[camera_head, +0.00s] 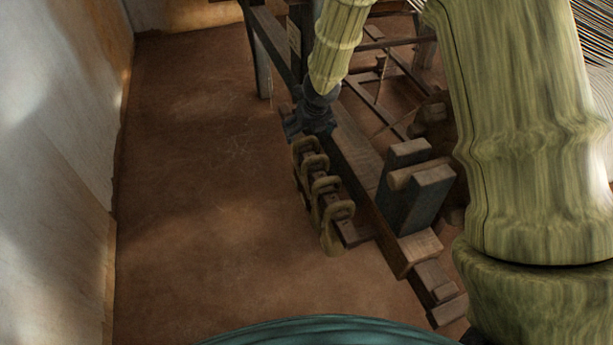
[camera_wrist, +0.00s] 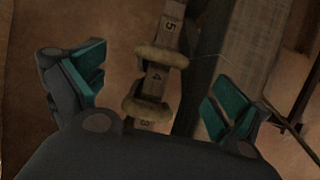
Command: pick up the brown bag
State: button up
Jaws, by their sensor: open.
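A lumpy dark brown form (camera_head: 435,118) lies beyond the wooden beam in the head view. It may be the brown bag, but it is dim, partly covered by my arm and wood, and I cannot tell for sure. No clear bag shows in the wrist view. My gripper (camera_head: 308,128) points down at the far end of a rack of tan loops. In the wrist view my gripper (camera_wrist: 155,88) is open, its two teal-padded fingers wide apart. The rack shows between and beyond them, and nothing is held.
The numbered wooden rack (camera_head: 350,235) carries several tan loops (camera_head: 333,210); its numbers show in the wrist view (camera_wrist: 170,28). A long wooden beam (camera_head: 362,150) and upright posts (camera_head: 425,195) stand right of it. Brown floor (camera_head: 210,190) is clear to the left, up to a pale wall (camera_head: 50,150).

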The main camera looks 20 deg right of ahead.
aim_at(306, 140)
jog(key=x, duration=0.4)
jog(key=shift+b, duration=0.4)
jog(key=shift+d+b+x, duration=0.1)
jog(key=shift+b+x, duration=0.2)
jog(key=shift+x, duration=1)
jog(key=shift+d+b+x, duration=0.15)
jog(key=shift+b+x, duration=0.15)
jog(key=shift+x, duration=1)
jog(key=shift+s, duration=0.1)
jog(key=shift+c, duration=0.2)
jog(key=c, duration=1.6)
jog(key=shift+r, duration=0.15)
